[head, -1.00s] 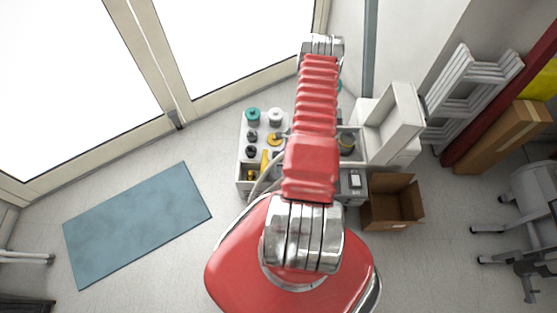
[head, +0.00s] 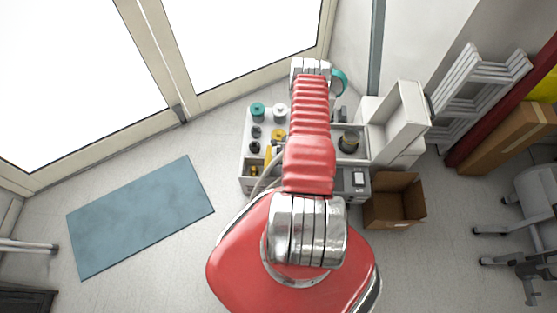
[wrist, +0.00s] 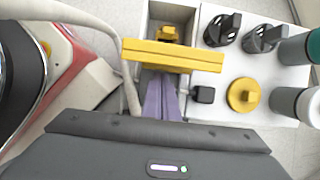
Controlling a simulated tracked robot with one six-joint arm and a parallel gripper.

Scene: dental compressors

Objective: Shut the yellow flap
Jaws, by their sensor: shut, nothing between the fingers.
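The yellow flap (wrist: 172,56) shows in the wrist view as a bar across the near part of an open compartment (wrist: 148,22). It looks raised, seen nearly edge-on, and a small yellow part (wrist: 168,34) shows inside the compartment beyond it. My gripper (wrist: 162,85) is shut and empty. Its purple fingers point at the flap's near side, their tips at its lower edge; I cannot tell whether they touch. In the head view the flap (head: 268,154) is a small yellow patch left of my arm, and my gripper is hidden there.
Right of the flap stand black knobs (wrist: 222,30), a round yellow knob (wrist: 243,95) and grey and teal capped cylinders. A pale hose (wrist: 105,35) curves close on the left. An open cardboard box (head: 393,203) and a white open bin (head: 397,120) stand right of the unit.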

